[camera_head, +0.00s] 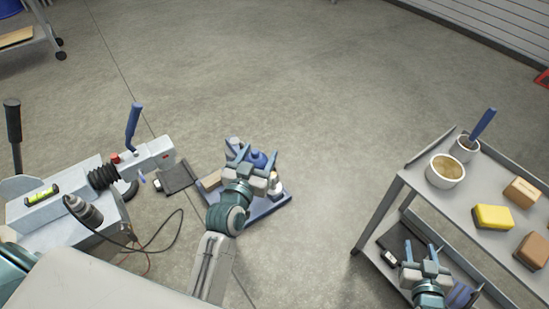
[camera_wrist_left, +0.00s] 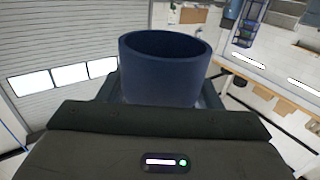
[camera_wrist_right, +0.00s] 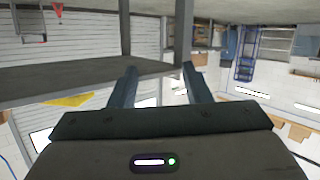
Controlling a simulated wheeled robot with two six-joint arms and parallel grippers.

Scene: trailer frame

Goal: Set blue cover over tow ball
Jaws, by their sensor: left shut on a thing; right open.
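The blue cover (camera_head: 258,158) is between the fingers of my left gripper (camera_head: 243,157), which is shut on it. In the left wrist view the cover (camera_wrist_left: 165,72) is a dark blue round cup with its open rim showing. In the head view it is above a blue-grey tray. A grey trailer coupling (camera_head: 150,155) with a blue lever is to the left, apart from the cover. I cannot make out the tow ball. My right gripper (camera_head: 427,256) is open and empty by the cart at the right; its spread fingers show in the right wrist view (camera_wrist_right: 158,88).
The blue-grey tray (camera_head: 268,210) on the floor holds a white bottle (camera_head: 275,183) and a tan block (camera_head: 211,180). The grey cart (camera_head: 447,197) bears pots, a yellow sponge (camera_head: 493,217) and brown blocks. A cable (camera_head: 165,249) trails by the trailer. Floor beyond is clear.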

